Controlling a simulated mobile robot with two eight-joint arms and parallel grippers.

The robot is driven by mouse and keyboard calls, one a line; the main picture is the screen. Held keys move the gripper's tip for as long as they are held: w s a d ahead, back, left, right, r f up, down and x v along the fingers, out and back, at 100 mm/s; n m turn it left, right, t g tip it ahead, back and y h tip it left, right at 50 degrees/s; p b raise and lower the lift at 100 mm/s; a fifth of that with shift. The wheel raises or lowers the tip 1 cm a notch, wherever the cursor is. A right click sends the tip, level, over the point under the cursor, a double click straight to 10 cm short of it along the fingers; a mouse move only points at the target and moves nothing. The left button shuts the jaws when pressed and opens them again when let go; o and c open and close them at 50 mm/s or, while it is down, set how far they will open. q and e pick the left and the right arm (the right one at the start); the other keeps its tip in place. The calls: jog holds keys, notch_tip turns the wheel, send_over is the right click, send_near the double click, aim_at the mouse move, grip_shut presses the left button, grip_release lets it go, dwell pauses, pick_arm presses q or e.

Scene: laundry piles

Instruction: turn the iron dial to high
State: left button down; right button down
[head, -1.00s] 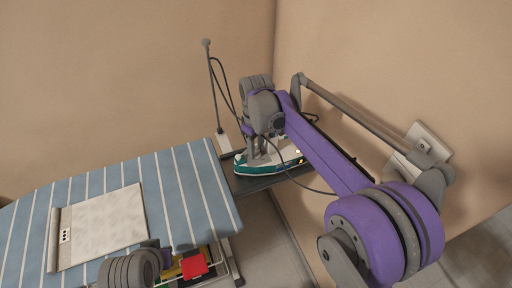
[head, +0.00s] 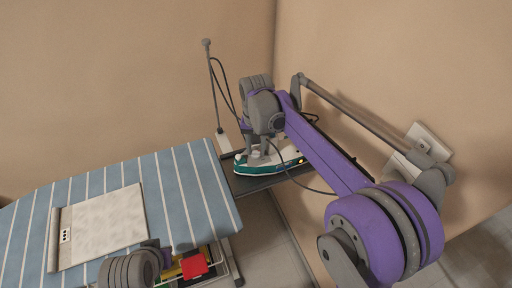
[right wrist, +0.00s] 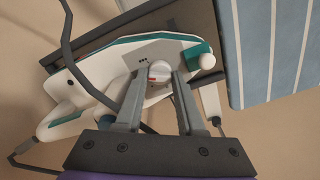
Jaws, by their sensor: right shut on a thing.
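The white and teal iron (head: 286,159) rests on a dark shelf (head: 250,185) past the right end of the ironing board. It also shows in the right wrist view (right wrist: 110,62). Its round white dial (right wrist: 159,69), with a small red mark, sits between my right fingertips. My right gripper (right wrist: 160,80) is shut on the dial, one finger on each side; in the head view it comes down over the iron (head: 258,156). The dial's setting is too small to read. My left gripper's fingers are not visible; only a grey part of that arm shows at the bottom edge.
The blue striped ironing board (head: 190,185) carries a pale flat panel (head: 105,225). A power cord runs up a thin grey pole (head: 212,90) behind the iron. The wall stands close behind and to the right. Red and yellow items (head: 193,266) lie in a rack below the board.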

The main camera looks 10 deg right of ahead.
aim_at(256, 151)
jog(key=m, duration=0.6)
jog(key=shift+m, duration=0.4)
dwell(0.3)
jog(key=c, duration=0.5)
grip_release()
notch_tip(256, 151, up, 11)
jog(key=shift+f+p, duration=0.1)
jog(key=shift+p, duration=0.25)
